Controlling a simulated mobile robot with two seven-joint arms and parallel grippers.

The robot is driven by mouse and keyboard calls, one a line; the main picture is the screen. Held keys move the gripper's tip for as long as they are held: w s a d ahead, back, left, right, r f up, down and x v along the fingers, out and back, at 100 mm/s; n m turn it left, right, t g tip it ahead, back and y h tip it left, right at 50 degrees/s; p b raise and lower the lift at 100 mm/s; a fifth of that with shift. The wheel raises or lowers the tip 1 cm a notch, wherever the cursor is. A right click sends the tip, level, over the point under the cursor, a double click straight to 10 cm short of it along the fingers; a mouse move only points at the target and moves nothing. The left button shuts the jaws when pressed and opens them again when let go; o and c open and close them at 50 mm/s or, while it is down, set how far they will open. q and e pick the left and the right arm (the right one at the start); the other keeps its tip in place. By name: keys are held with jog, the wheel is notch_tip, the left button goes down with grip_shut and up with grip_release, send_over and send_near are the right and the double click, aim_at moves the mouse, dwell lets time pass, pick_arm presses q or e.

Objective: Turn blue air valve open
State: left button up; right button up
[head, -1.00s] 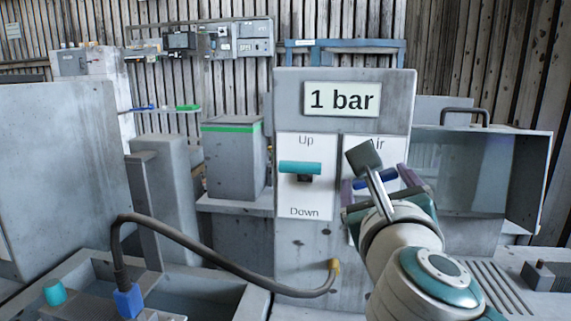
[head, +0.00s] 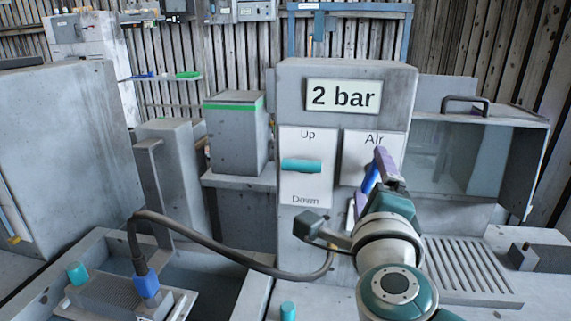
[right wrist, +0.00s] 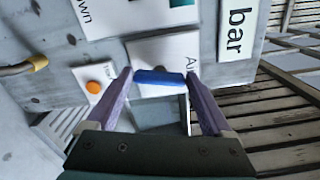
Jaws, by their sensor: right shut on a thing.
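The blue air valve handle (head: 370,179) is on the white plate marked "Air" (head: 360,148) on the front of the grey machine. It stands steeply in the head view. My right gripper (head: 369,184) is shut on the handle, one purple finger at each end, as the right wrist view shows the blue handle (right wrist: 158,77) between the fingertips (right wrist: 160,80). The gripper and wrist hide the lower part of the Air plate. The display (head: 344,95) above reads "2 bar". My left gripper is not in view.
A teal lever (head: 301,166) sits on the Up/Down plate left of the valve. An orange button (right wrist: 93,87) shows in the right wrist view. A dark hose (head: 215,252) loops from a blue connector to the machine. A glass-fronted box (head: 460,160) stands right.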

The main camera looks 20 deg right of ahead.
jog(key=shift+n+p, duration=0.45)
jog(key=shift+n, duration=1.15)
jog(key=o, duration=1.1)
jog(key=shift+o, duration=0.2)
jog(key=shift+s+a, duration=0.15)
jog(key=shift+s, duration=0.05)
jog(key=p+v, duration=0.2)
jog(key=v, duration=0.7)
jog(key=shift+s+a, duration=0.2)
